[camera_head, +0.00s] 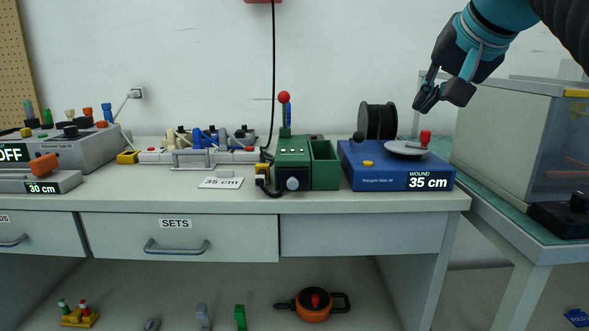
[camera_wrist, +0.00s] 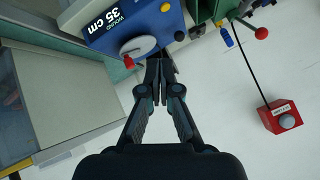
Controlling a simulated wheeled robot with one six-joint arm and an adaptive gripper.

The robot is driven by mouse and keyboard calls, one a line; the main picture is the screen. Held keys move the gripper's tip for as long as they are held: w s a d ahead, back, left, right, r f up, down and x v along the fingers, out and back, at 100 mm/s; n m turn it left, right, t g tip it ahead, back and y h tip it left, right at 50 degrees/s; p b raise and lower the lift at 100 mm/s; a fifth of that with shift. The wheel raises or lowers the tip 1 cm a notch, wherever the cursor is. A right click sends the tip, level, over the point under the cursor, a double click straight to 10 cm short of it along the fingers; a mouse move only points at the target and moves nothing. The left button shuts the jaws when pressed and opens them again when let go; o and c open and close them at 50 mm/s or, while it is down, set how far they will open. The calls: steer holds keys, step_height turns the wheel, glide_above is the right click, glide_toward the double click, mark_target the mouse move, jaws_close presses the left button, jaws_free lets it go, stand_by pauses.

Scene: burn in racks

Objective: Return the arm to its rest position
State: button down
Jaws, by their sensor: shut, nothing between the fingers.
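My gripper (camera_head: 441,94) hangs at the upper right in the head view, above the blue winding device and clear of it. In the wrist view my gripper (camera_wrist: 161,75) has its two fingers together at the tips, with nothing held between them. My arm reaches in from the upper right corner of the head view. The blue device (camera_head: 372,178) reads "WOUND 35 cm" and carries a grey disc (camera_head: 405,148) with a red knob. It also shows at the top of the wrist view (camera_wrist: 128,30).
A green lever box (camera_head: 292,160) with a red ball stands left of the blue device. A black spool (camera_head: 377,121) is behind it. A clear-sided cabinet (camera_head: 505,130) stands at the right, close to my arm. A black cable (camera_head: 273,80) hangs before the wall.

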step_height(320, 180, down, 15)
steer(key=d+n+g+h, duration=0.1)
steer(key=d+g, duration=0.1)
steer(key=s+a+f+n+p, duration=0.2)
steer(key=s+a+f, duration=0.1)
steer(key=s+f, duration=0.5)
steer(key=s+a+f+n+g+p, duration=0.1)
steer(key=s+a+f+p, duration=0.1)
steer(key=s+f, duration=0.6)
steer(key=shift+s+a+f+n+g, duration=0.35)
steer(key=shift+a+f, duration=0.25)
steer(key=shift+f, duration=0.35)
